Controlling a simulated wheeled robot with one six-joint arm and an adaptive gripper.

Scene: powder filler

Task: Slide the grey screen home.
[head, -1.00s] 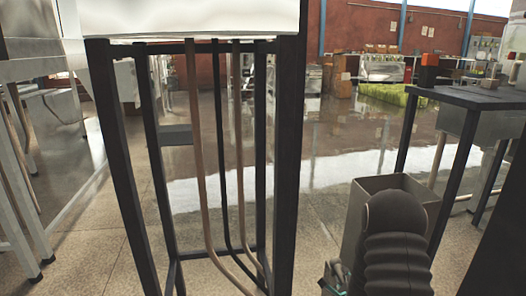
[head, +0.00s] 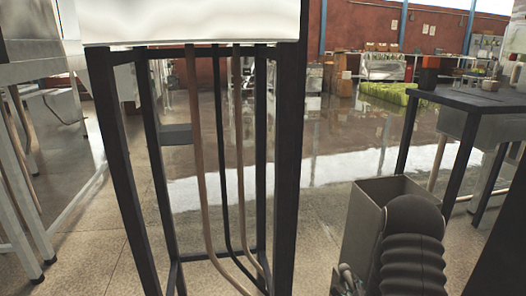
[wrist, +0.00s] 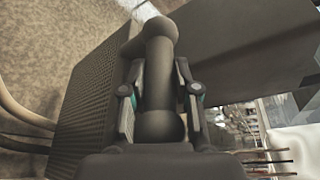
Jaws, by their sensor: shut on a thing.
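In the wrist view a grey perforated panel, which looks like the grey screen (wrist: 92,95), stands on the left, close beside my gripper. My gripper (wrist: 157,95) is shut on a dark bar-shaped handle (wrist: 158,70) with rounded ends, held between its two fingers.
A dark ribbed rounded part (head: 414,245) stands in front of the grey body. A black-legged stand (head: 290,170) with hanging brown tubes (head: 198,150) is at centre left. A dark table (head: 470,98) stands at right. Open floor (head: 325,225) lies between them.

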